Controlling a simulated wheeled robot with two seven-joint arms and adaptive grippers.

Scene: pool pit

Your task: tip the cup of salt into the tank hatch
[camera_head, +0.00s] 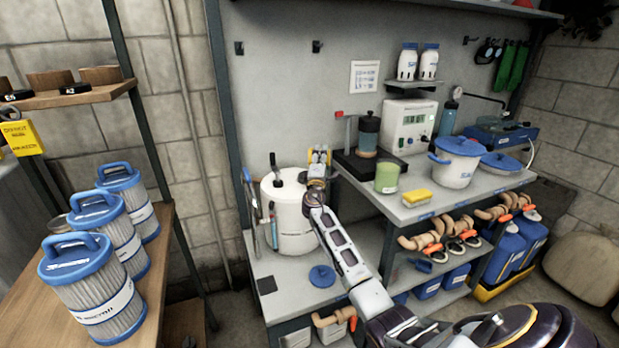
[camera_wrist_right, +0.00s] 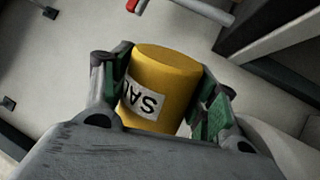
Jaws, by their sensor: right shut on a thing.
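The yellow salt cup (camera_wrist_right: 172,85) fills the middle of the right wrist view, its white label upside down there. My right gripper (camera_head: 319,158) is shut on the cup, one finger on each side. In the head view the gripper is at the upper right of the white tank (camera_head: 291,222), close to its top, and little of the cup shows. The hatch opening cannot be made out clearly. A round blue lid (camera_head: 322,276) lies on the low bench in front of the tank. No salt shows. My left gripper is out of view.
A dark-handled fitting (camera_head: 274,164) stands up at the tank's top. The shelf to the right holds a green cup (camera_head: 387,177), a yellow sponge (camera_head: 417,198) and a white pot (camera_head: 455,165). Several blue-capped filters (camera_head: 92,285) stand on the left table.

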